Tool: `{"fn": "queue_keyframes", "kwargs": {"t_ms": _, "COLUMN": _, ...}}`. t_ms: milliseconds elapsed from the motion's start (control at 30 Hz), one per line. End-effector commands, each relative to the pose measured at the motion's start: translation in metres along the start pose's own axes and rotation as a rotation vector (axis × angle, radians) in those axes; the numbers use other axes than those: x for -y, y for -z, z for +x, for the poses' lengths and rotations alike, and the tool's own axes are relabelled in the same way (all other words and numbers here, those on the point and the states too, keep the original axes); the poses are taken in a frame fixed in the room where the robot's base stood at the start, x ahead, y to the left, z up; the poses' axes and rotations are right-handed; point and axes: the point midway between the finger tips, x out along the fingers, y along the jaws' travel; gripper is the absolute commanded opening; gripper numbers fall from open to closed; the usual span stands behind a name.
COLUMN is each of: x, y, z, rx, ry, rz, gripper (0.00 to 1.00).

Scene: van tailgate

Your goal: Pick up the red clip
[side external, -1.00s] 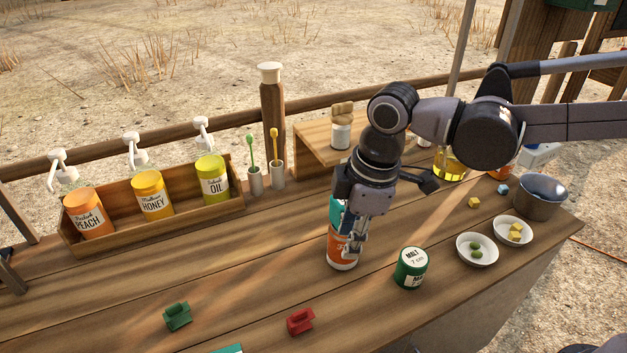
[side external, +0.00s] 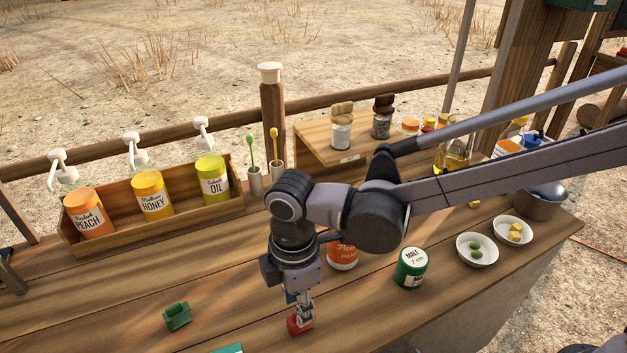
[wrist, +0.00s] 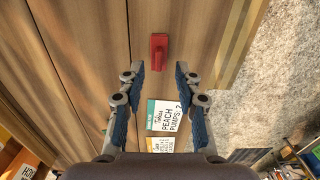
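The red clip (side external: 299,325) lies on the wooden table near its front edge. It also shows in the wrist view (wrist: 158,52), at top centre, in line with the gap between my fingers. My gripper (side external: 300,313) points down just above the clip and hides part of it in the side view. In the wrist view my gripper (wrist: 159,70) is open, with its blue-padded fingers apart and nothing held between them. I cannot tell whether the fingers touch the clip.
A green clip (side external: 177,316) lies to the left. A green malt jar (side external: 411,268) and an orange-labelled container (side external: 342,257) stand behind to the right. Printed cards (wrist: 163,116) lie near the clip. The table between the two clips is clear.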

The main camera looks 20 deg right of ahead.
Motion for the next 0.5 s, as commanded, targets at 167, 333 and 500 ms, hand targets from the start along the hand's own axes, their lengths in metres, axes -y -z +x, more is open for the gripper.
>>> {"fn": "queue_keyframes", "kwargs": {"t_ms": 167, "x": -0.001, "y": 0.000, "z": 0.019, "rx": 0.000, "ry": 0.000, "rz": 0.001, "gripper": 0.34}}
{"fn": "queue_keyframes", "kwargs": {"t_ms": 333, "x": -0.002, "y": 0.001, "z": 0.042, "rx": -0.001, "ry": 0.000, "rz": 0.001, "gripper": 0.34}}
{"fn": "queue_keyframes", "kwargs": {"t_ms": 500, "x": -0.002, "y": 0.000, "z": 0.051, "rx": -0.001, "ry": 0.000, "rz": 0.001, "gripper": 0.34}}
